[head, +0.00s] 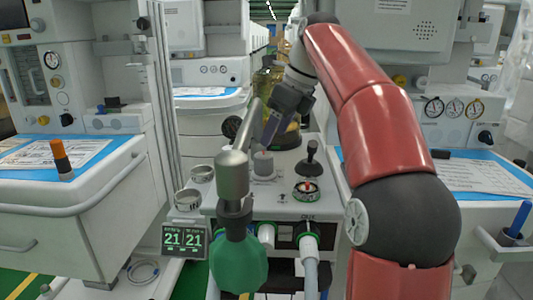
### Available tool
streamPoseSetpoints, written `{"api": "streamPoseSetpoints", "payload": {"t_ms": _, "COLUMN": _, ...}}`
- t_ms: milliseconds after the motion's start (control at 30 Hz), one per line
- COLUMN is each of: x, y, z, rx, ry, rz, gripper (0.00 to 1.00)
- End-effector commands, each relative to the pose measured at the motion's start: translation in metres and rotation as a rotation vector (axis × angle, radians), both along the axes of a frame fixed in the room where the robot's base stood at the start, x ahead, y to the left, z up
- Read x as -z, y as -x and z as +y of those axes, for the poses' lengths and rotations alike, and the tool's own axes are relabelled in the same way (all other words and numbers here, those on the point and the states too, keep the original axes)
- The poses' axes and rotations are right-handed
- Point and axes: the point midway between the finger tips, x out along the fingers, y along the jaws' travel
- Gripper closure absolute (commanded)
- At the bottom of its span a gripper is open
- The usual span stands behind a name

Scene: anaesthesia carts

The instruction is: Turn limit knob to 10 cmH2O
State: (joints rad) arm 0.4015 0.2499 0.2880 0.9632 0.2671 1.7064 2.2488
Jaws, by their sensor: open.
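My gripper (270,134) reaches down from the upper right over the middle cart's breathing block. It is open, with its dark fingers just above a grey cylindrical knob (264,167) on the block's top; I cannot tell whether they touch it. This knob may be the limit knob, but no scale or cmH2O number is readable on it. To its right a round dial with a red pointer and green ring (306,191) sits on the same top.
A green bag (238,262) hangs from a metal arm (232,175) close in front, left of the knob. A display (185,240) reads 21 21. Hose ports (308,237) are on the block's front. Carts stand at left (70,215) and right.

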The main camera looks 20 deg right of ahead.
Motion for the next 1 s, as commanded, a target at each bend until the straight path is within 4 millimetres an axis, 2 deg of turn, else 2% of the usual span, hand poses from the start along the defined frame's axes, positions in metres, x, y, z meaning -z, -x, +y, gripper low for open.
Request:
{"api": "streamPoseSetpoints", "payload": {"t_ms": 133, "x": 0.008, "y": -0.001, "z": 0.003, "rx": 0.048, "ry": 0.018, "rz": -0.001, "gripper": 0.37}}
{"api": "streamPoseSetpoints", "payload": {"t_ms": 400, "x": 0.048, "y": -0.012, "z": 0.014, "rx": 0.044, "ry": 0.017, "rz": 0.0, "gripper": 0.37}}
{"api": "streamPoseSetpoints", "payload": {"t_ms": 600, "x": 0.067, "y": -0.018, "z": 0.02, "rx": 0.043, "ry": 0.017, "rz": -0.002, "gripper": 0.37}}
{"api": "streamPoseSetpoints", "payload": {"t_ms": 933, "x": 0.07, "y": -0.02, "z": 0.021, "rx": 0.043, "ry": 0.016, "rz": -0.002, "gripper": 0.37}}
{"api": "streamPoseSetpoints", "payload": {"t_ms": 1000, "x": 0.07, "y": -0.02, "z": 0.021, "rx": 0.043, "ry": 0.016, "rz": -0.002, "gripper": 0.46}}
